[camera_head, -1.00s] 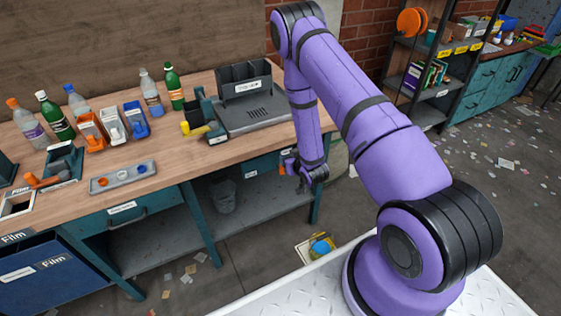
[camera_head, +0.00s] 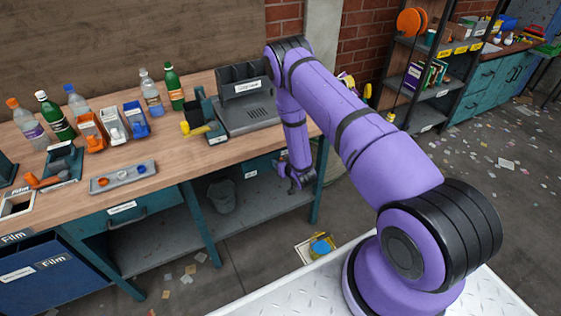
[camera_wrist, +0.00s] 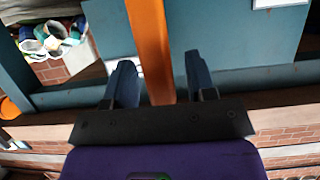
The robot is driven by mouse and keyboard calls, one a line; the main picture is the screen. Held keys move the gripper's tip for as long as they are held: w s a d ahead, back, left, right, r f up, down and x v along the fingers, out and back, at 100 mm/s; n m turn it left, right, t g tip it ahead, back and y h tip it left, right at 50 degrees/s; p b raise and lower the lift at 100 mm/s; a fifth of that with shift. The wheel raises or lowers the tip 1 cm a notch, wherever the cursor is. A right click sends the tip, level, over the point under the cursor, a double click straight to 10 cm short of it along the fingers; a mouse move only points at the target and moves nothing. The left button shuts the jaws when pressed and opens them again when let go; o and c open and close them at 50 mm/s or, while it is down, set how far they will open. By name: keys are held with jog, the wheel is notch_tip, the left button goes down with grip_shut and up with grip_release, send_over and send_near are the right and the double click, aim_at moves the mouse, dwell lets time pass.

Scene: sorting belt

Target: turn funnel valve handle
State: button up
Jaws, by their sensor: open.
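My gripper (camera_head: 293,183) hangs low in front of the bench's right end in the head view. In the wrist view its two dark fingers (camera_wrist: 159,65) are apart. A long orange bar (camera_wrist: 150,40) runs down between the fingers in that view; I cannot tell whether it is the valve handle or whether it touches them. Behind my arm in the head view, small yellow parts (camera_head: 367,91) show at the right; my arm hides most of what they belong to. I cannot make out the funnel clearly.
The wooden bench (camera_head: 165,172) holds several bottles, small bins and a grey tray (camera_head: 123,177). A grey bucket (camera_head: 221,197) sits on the lower shelf. A dark shelf rack (camera_head: 430,85) stands at the right.

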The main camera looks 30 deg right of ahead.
jog(key=shift+w+f, duration=0.25)
jog(key=shift+w, duration=0.35)
grip_shut()
